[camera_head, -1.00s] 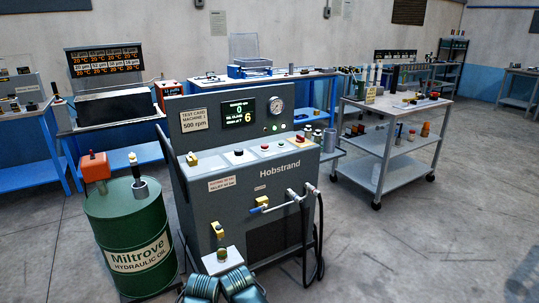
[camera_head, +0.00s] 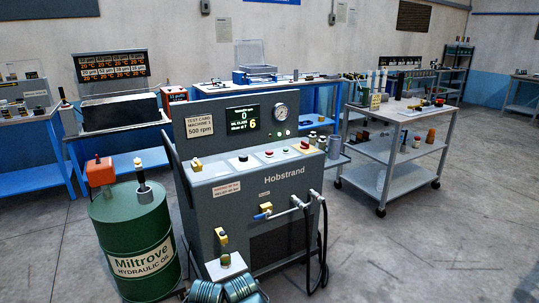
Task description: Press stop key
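The grey Hobstrand machine (camera_head: 235,205) stands in the middle with a sloped control panel. The key labels are too small to read, so I cannot tell which is the stop key. A display (camera_head: 243,119) shows 0 and 6, beside a round gauge (camera_head: 280,111). Neither of my grippers is in view.
A green oil drum (camera_head: 135,235) stands close to the machine's left. Ribbed teal parts (camera_head: 207,292) show at the bottom edge. Black hoses (camera_head: 323,240) hang on the machine's right side. A grey cart (camera_head: 385,175) stands to the right.

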